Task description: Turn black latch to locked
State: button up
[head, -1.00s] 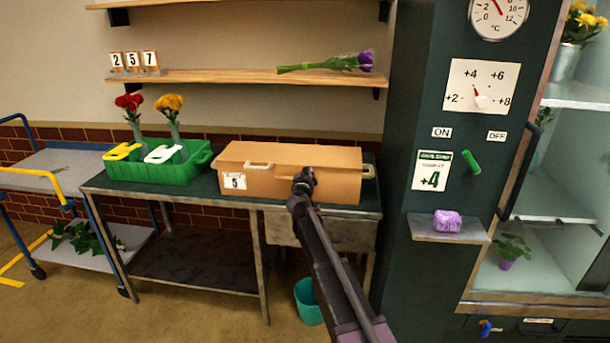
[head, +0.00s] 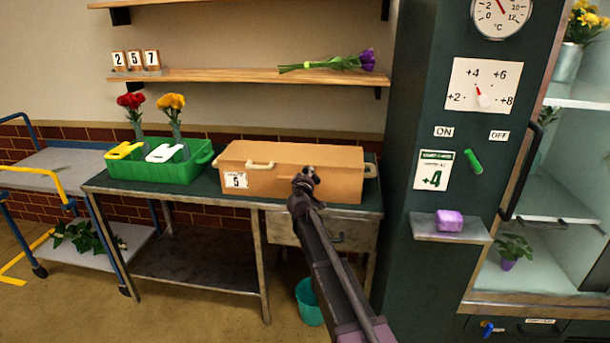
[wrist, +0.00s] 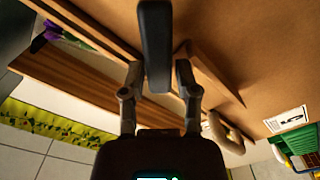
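A tan box (head: 235,160) with cream handles and a "5" label stands on the dark workbench. My gripper (head: 305,178) is at its front, right of the centre, and hides that part in the head view. In the wrist view, a black bar that looks like the latch (wrist: 155,40) stands out in front of the tan face. My gripper's two fingers (wrist: 157,70) are apart, one on each side of the bar. A thin gap shows on the right; I cannot tell whether either finger touches it. The latch's locked mark is not visible.
A green crate (head: 205,158) with flower vases stands left of the box. A shelf (head: 220,76) with a purple bouquet (head: 340,63) is above. A dark green cabinet (head: 400,120) stands close on the right. A drawer (head: 350,237) is under the bench top.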

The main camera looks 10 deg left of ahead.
jog(key=shift+o, duration=0.5)
jog(key=shift+s, duration=0.15)
jog(key=s, duration=0.7)
jog(key=shift+s, duration=0.4)
